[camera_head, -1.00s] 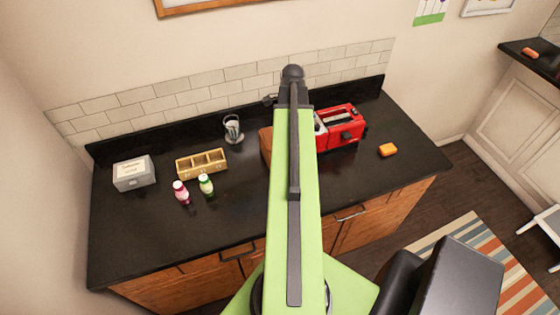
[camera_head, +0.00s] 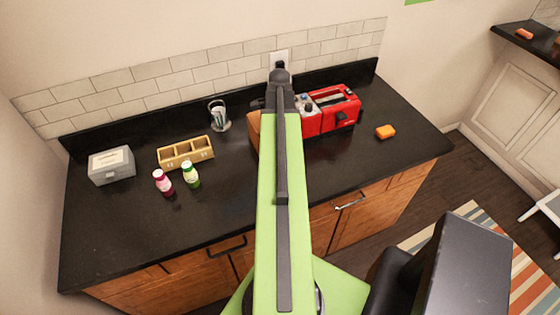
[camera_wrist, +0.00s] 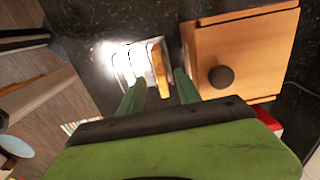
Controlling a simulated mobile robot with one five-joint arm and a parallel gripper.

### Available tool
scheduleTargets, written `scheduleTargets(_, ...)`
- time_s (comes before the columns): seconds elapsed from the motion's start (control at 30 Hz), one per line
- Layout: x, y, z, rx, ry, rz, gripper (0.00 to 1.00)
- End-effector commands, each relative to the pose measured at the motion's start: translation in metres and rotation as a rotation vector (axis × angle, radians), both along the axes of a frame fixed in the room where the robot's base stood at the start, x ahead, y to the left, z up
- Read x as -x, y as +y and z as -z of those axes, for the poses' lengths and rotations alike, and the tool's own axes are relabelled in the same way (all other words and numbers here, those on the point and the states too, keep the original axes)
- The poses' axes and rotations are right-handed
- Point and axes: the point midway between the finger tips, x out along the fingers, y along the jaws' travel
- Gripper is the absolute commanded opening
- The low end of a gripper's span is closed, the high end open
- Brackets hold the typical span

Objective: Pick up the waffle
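In the wrist view, a flat golden-brown slab (camera_wrist: 158,66), which looks like the waffle, stands on edge at the right side of a shiny metal rack (camera_wrist: 128,62). My gripper (camera_wrist: 157,86) is open, with one green finger on each side of the slab's near end. I cannot tell whether either finger touches it. In the head view my own arm hides the slab, the rack and most of the gripper.
A wooden box (camera_wrist: 235,45) with a dark knob stands close right of the slab in the wrist view.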

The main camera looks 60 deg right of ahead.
Motion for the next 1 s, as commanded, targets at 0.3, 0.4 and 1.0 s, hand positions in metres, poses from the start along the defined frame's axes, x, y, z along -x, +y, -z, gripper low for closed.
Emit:
scheduleTargets(0.3,0.001,-0.004,0.031,0.0,0.0,0.001,0.4)
scheduleTargets(0.4,0.002,-0.004,0.048,0.0,0.0,0.001,0.4)
scheduleTargets(1.0,0.002,-0.005,0.05,0.0,0.0,0.002,0.02)
